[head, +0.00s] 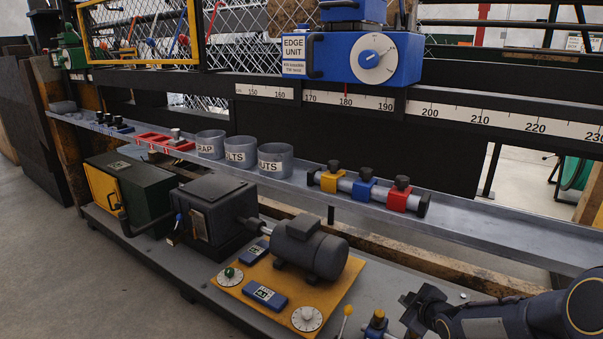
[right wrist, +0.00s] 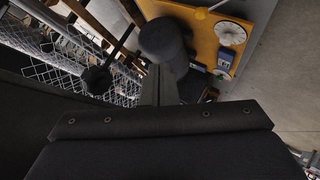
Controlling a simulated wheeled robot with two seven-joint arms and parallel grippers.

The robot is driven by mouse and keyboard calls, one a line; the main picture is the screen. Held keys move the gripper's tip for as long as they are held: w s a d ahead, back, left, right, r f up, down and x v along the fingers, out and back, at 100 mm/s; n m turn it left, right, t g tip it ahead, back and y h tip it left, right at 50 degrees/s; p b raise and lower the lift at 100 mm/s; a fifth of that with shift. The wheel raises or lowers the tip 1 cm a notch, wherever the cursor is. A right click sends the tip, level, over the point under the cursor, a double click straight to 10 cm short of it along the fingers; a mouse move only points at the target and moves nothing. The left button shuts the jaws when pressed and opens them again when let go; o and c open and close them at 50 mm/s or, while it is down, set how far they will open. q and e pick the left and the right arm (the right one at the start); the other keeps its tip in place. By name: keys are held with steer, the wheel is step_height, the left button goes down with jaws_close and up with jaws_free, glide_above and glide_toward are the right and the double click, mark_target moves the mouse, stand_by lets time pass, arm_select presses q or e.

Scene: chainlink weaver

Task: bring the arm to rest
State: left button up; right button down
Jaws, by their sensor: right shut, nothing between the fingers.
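My right arm (head: 510,318) comes in at the lower right of the head view. Its dark gripper (head: 410,305) is beside the right end of the lower shelf, near a small yellow-topped lever. In the right wrist view the gripper's fingers (right wrist: 160,88) are together with nothing between them. The wide dark gripper body fills the bottom of that view. My left gripper is in neither view.
A long metal tray (head: 470,224) holds labelled cups (head: 275,160) and a rod with coloured blocks (head: 365,190). Below are a motor (head: 312,250) and a yellow board (head: 345,285) with dials. A blue edge unit (head: 385,60) sits on the ruled rail. Concrete floor is clear at front left.

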steer(key=s+d+r+m+g+h, duration=0.1)
steer(key=s+r+m, duration=0.3)
steer(key=s+r, duration=0.35)
steer(key=s+a+r+m+g+y, duration=0.1)
steer(key=s+a+m, duration=0.2)
steer(key=s, duration=0.7)
steer(key=s+a+r+m+g+y, duration=0.1)
steer(key=s+a+m+g, duration=0.15)
steer(key=s, duration=0.65)
steer(key=s+a+r+m+g+y, duration=0.1)
steer(key=s+a+r+m, duration=0.15)
steer(key=s, duration=0.75)
step_height(320, 180, up, 37)
steer(key=p, duration=3.8)
steer(key=shift+s+f, duration=0.1)
